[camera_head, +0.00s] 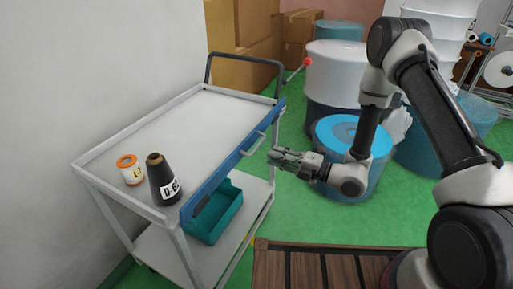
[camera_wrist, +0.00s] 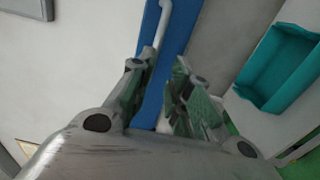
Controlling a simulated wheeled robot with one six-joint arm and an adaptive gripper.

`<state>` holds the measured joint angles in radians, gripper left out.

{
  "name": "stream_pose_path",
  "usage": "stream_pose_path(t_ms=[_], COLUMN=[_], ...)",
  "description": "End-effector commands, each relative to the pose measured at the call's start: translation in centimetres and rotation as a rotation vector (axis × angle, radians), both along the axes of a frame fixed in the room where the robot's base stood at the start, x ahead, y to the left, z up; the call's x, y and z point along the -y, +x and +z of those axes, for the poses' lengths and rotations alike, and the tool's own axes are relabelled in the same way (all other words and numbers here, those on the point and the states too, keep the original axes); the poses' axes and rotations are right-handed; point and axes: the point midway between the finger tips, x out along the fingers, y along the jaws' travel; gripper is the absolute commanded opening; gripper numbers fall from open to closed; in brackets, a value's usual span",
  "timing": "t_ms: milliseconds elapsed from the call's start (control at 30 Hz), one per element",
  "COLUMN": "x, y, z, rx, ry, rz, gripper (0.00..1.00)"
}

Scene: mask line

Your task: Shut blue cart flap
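The blue flap (camera_head: 228,170) runs along the right long side of the white cart (camera_head: 115,220), with a pale bar handle (camera_head: 253,144) on its outer face. I cannot tell exactly how far it is tilted. In the wrist view the flap (camera_wrist: 181,40) is a blue strip beyond my fingers, with its white handle (camera_wrist: 165,18) at the top. My gripper (camera_head: 274,158) is just right of the flap near the handle and looks apart from it. In the wrist view my gripper (camera_wrist: 161,90) has its fingers apart with nothing between them.
On the cart top stand a dark cone spool (camera_head: 163,182) and an orange-white roll (camera_head: 130,170). A teal bin (camera_head: 215,212) sits on the lower shelf. A blue-topped drum (camera_head: 350,130) stands behind my gripper. A wooden pallet (camera_head: 300,270) lies in front; green floor is free between.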

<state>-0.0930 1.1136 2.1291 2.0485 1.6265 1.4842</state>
Motion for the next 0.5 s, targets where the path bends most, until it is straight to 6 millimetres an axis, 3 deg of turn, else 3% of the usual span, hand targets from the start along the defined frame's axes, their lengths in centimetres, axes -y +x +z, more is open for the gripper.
stream_pose_path(t_ms=[167,500], x=[-1.5,-6.4], y=[0.6,2.6], z=[0.8,0.9], rx=[0.019,0.017], ry=[0.025,0.023], rz=[0.002,0.003], gripper=[0.19,0.19])
